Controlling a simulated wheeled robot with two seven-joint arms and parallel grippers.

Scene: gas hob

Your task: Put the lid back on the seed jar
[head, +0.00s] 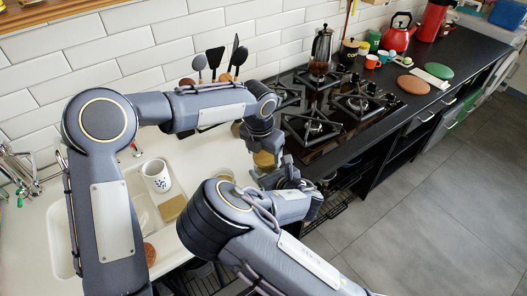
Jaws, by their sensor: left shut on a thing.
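My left gripper (267,150) comes down over the counter just in front of the hob. It is shut on a small tan thing (264,160); I cannot tell whether this is the seed jar or its lid. A round thing with a tan top (225,174) stands on the counter to its left, partly hidden by my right arm; it could be the jar or the lid. My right gripper (284,176) is close below the left one, mostly hidden by arm links, and its jaws cannot be made out.
A sink (142,205) with a white patterned mug (157,175) lies left. Behind my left arm stand dark utensils (215,58). Mugs, a red kettle (399,36) and round mats (413,84) are farther right.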

